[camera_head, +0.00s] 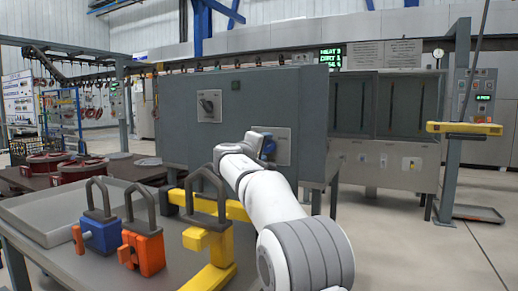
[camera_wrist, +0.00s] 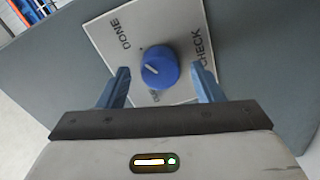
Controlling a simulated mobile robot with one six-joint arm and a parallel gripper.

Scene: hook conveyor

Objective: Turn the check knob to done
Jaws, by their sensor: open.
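The check knob (camera_wrist: 160,67) is round and blue with a short white mark. It sits on a pale plate (camera_wrist: 101,29) lettered DONE and CHECK; a third label is mostly hidden behind the knob and my gripper. My gripper (camera_wrist: 161,72) is open, with one blue finger on each side of the knob and a gap showing on both sides. In the head view my arm reaches to the plate (camera_head: 284,148) on the front of the grey cabinet (camera_head: 245,135), and my wrist covers part of the plate.
Another plate with a dark knob (camera_head: 209,105) is higher on the cabinet. On the table in front stand a blue padlock-like block (camera_head: 101,236), an orange one (camera_head: 145,252) and a yellow one (camera_head: 208,240), close left of my arm. Open floor (camera_head: 400,250) lies to the right.

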